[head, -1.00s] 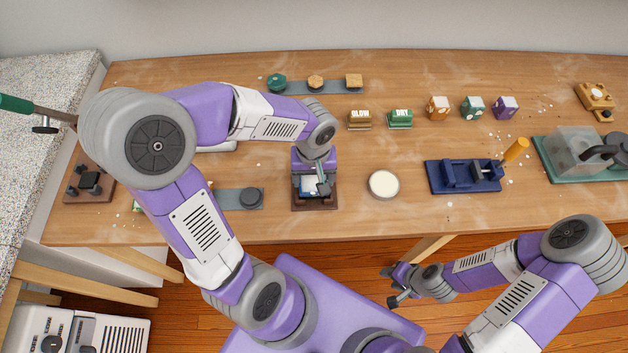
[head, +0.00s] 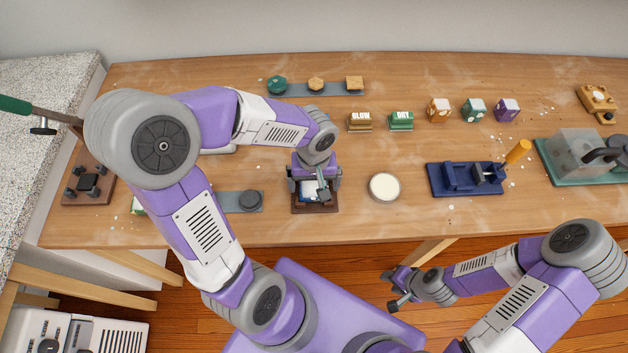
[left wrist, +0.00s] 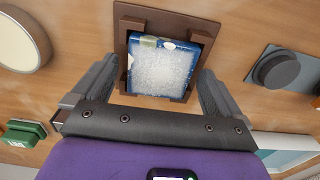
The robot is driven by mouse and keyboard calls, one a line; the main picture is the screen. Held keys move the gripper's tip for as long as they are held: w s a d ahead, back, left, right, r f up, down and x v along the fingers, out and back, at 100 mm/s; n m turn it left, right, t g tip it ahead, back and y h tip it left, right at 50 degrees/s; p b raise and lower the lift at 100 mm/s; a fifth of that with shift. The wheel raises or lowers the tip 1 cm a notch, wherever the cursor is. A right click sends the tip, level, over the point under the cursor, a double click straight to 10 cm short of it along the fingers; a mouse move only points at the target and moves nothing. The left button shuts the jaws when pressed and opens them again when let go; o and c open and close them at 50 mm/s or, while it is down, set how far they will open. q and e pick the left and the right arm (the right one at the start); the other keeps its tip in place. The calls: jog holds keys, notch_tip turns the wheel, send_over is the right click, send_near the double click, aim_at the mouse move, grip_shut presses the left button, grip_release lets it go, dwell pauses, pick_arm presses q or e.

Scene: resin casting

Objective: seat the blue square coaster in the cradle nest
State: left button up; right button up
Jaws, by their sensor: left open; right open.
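The blue square coaster (left wrist: 165,68) lies inside the brown cradle nest (left wrist: 131,22), between its corner posts. Its top is mostly frosted white, with blue edges and small gold and white flecks. In the head view the coaster (head: 310,190) is partly covered by my left gripper (head: 314,182), and the nest (head: 316,209) stands near the table's front edge. My left gripper is open over the nest, one finger on each side and apart from the coaster. I cannot tell whether the coaster lies fully flat. My right gripper (head: 394,290) is open and empty, off the table's front edge.
A round cream-topped dish (head: 384,187) stands right of the nest, and a grey plate with a dark disc (head: 251,201) stands left. A navy clamp fixture (head: 465,179) is further right. A brown stand (head: 88,190) sits at the far left. Signs and small blocks line the back.

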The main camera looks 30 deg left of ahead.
aim_at(314, 186)
pick_arm(q)
notch_tip(314, 186, up, 12)
jog(key=p, duration=0.4)
jog(key=shift+r, duration=0.1)
dwell(0.3)
